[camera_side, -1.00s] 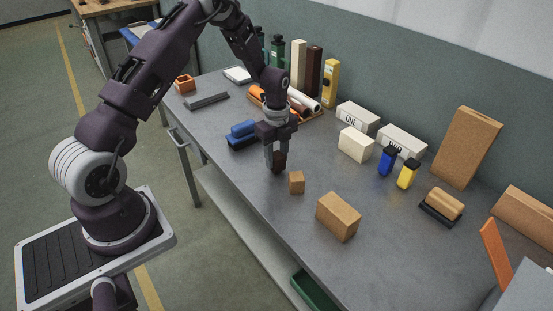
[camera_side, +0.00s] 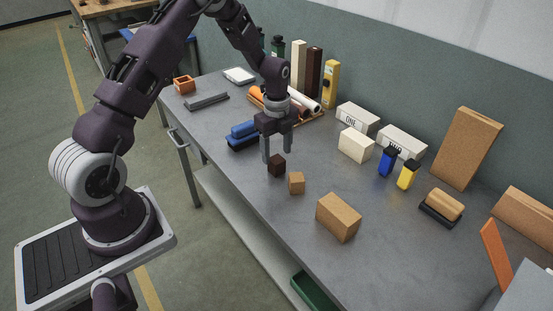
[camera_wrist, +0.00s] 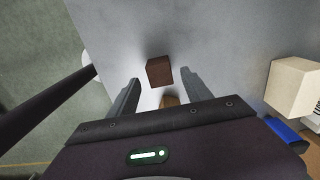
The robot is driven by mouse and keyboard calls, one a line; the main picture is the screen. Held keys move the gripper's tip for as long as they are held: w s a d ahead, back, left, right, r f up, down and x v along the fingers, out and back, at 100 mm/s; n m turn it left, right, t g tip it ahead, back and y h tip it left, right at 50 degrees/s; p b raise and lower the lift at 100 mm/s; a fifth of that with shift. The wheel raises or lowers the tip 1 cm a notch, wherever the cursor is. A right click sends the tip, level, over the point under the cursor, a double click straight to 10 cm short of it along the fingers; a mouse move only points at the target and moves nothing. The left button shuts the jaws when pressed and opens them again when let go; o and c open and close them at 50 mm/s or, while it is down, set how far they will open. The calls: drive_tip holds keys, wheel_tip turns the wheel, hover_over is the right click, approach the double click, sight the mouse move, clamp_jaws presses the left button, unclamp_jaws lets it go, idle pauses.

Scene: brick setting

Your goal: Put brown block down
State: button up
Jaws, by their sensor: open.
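The dark brown block (camera_side: 277,166) stands on the grey table, beside a small tan block (camera_side: 297,183). It also shows in the wrist view (camera_wrist: 159,71), ahead of and between the finger lines. My gripper (camera_side: 277,158) is open and empty, with its fingers just above and around the brown block in the side view. In the wrist view the two fingers of my gripper (camera_wrist: 158,88) are spread apart. The tan block shows partly behind the gripper body in the wrist view (camera_wrist: 170,101).
A larger tan box (camera_side: 338,217) lies to the right. A cream block (camera_side: 356,144), blue bottle (camera_side: 387,161) and yellow bottle (camera_side: 408,174) stand further right. A blue brush-like item (camera_side: 243,135) lies left of my gripper. The table's front edge is close.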

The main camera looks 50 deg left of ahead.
wheel_tip(320, 180, up, 9)
wheel_tip(320, 180, up, 5)
drive_tip(key=n, duration=0.2)
hover_over(276, 159)
drive_tip(key=s+d, duration=0.2)
drive_tip(key=d, duration=0.1)
drive_tip(key=s+d+r+n+t, duration=0.2)
drive_tip(key=s+d+r+n, duration=0.4)
drive_tip(key=r, duration=0.4)
drive_tip(key=s+d+r+n+t, duration=0.1)
drive_tip(key=s+d+n, duration=0.1)
drive_tip(key=s+n, duration=0.3)
drive_tip(key=s+d+r+n+t, duration=0.2)
drive_tip(key=s+n, duration=0.3)
drive_tip(key=s, duration=0.9)
drive_tip(key=shift+s+d+t, duration=0.15)
drive_tip(key=shift+d+t, duration=0.15)
drive_tip(key=shift+d, duration=0.4)
